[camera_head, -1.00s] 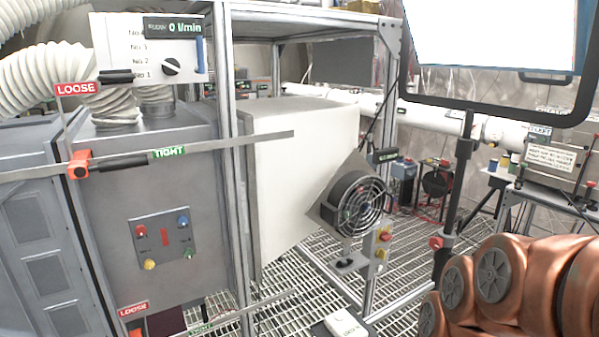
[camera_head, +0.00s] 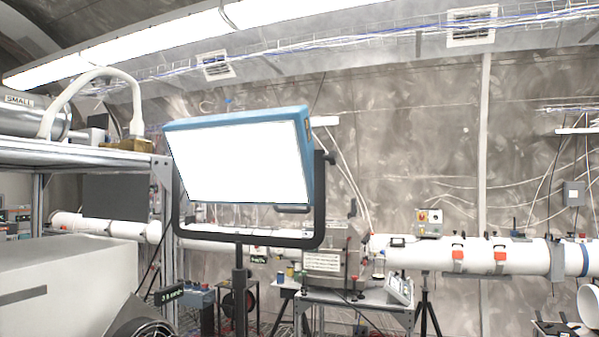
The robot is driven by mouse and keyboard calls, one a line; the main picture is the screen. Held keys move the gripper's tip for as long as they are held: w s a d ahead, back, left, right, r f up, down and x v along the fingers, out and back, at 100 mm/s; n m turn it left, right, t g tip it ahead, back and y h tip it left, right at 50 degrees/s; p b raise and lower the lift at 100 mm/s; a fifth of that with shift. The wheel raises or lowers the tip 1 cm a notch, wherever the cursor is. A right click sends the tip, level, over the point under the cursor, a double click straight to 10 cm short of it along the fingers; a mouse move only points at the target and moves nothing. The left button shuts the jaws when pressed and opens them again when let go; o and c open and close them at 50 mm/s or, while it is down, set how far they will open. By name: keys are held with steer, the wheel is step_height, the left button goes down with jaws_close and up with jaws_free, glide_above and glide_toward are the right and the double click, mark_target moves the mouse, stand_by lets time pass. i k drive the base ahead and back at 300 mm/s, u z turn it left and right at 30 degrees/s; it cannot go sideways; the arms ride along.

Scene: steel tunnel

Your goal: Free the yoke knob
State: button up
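A lit lamp panel (camera_head: 240,160) with a blue housing stands in the middle left of the head view. A black U-shaped yoke (camera_head: 322,205) holds it at its sides, on a dark upright stand (camera_head: 240,290). A small dark knob (camera_head: 330,158) sticks out at the top of the yoke's right arm. Whether it is tight or loose cannot be told. The panel is tilted. My gripper is not in view, and nothing is seen touching the knob.
A metal rack (camera_head: 90,153) and a pale box (camera_head: 60,285) stand at the left. A small table (camera_head: 355,298) with equipment is behind the lamp. A white pipe (camera_head: 520,256) runs along the wall. The space right of the yoke's upper arm looks clear.

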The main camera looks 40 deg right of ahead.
mark_target(331, 157)
steer(key=u, duration=1)
steer(key=k, duration=1.05)
steer(key=z, duration=1.05)
steer(key=i, duration=0.4)
steer(key=u, duration=0.05)
